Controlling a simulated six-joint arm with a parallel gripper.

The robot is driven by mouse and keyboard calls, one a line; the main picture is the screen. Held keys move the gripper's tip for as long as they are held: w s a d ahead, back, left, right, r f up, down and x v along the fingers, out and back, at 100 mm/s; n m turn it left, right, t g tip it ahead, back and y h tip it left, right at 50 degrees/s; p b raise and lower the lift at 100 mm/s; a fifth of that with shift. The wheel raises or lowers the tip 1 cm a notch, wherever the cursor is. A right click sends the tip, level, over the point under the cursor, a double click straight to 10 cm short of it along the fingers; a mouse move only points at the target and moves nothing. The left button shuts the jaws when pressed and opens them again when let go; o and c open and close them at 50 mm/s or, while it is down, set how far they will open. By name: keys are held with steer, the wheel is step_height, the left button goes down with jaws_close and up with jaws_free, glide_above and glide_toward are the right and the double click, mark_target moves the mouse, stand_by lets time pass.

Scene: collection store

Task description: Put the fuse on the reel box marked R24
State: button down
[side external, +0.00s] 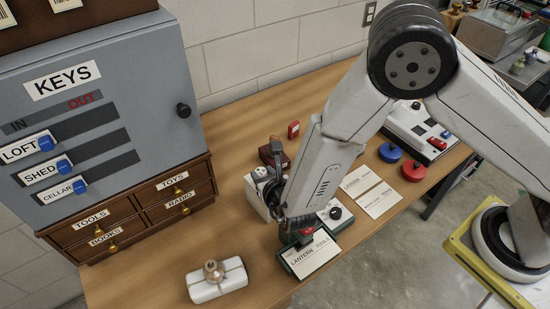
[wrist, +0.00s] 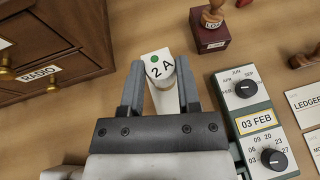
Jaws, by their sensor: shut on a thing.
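The fuse looks to be the white piece marked 2 A with a green dot (wrist: 155,62) in the wrist view. My gripper (wrist: 158,88) is shut on it, with one grey jaw on each side. In the side view a white block (side external: 255,198) shows at the left of my gripper (side external: 272,188), which partly hides it. It appears to be the same piece. I cannot tell whether it touches the table. No reel box with a readable R24 mark shows in either view.
A grey key cabinet (side external: 150,75) stands on wooden drawers (side external: 125,218) at left. A dark red stamp box (wrist: 208,38), a date dial unit (wrist: 250,105) and a LANTERN card (side external: 312,255) lie close by.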

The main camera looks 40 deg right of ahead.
steer(key=shift+f, duration=0.4)
steer(key=shift+f, duration=0.15)
steer(key=shift+c, duration=1.6)
jaws_free()
steer(key=shift+s+a+r, duration=0.15)
steer(key=shift+s+r, duration=0.25)
steer(key=shift+s, duration=0.15)
steer(key=v, duration=1)
steer(key=shift+s, duration=0.4)
steer(key=shift+r, duration=0.15)
